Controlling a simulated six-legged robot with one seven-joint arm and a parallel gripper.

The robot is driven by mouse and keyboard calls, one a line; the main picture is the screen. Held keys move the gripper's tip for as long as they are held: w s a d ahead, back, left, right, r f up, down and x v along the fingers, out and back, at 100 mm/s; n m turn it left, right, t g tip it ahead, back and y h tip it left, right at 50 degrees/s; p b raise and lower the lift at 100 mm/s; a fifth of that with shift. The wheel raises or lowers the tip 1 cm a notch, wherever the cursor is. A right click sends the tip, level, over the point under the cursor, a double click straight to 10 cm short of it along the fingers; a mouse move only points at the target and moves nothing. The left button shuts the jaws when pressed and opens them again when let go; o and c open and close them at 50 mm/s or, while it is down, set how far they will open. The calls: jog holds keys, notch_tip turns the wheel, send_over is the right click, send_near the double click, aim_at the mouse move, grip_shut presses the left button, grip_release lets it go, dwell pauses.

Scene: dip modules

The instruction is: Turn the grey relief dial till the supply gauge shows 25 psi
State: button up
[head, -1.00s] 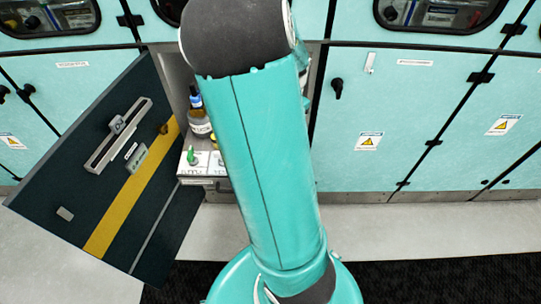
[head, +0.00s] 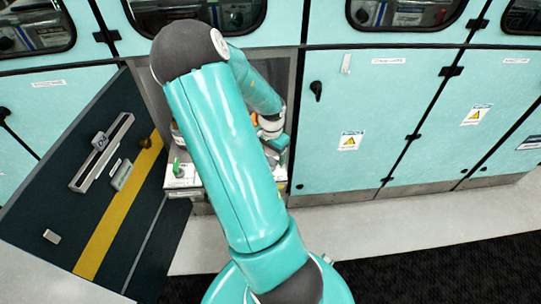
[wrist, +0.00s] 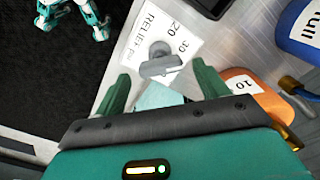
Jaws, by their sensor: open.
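The grey relief dial (wrist: 158,62) shows in the wrist view, a small knob with a flat bar grip. It sits on a white card (wrist: 146,27) reading "RELIEF", with 20 and 30 marks visible. My gripper (wrist: 160,72) is open, its two green fingers on either side of the dial's bar with gaps showing. I cannot tell whether either finger touches it. In the head view my gripper (head: 277,141) is inside the cabinet bay, partly hidden by my arm. The dial is hidden there. No supply gauge face can be made out.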

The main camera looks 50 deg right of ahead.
jog(key=shift+f, duration=0.75)
jog(key=c, duration=1)
jog(key=shift+n, duration=2.2)
jog(key=o, duration=1)
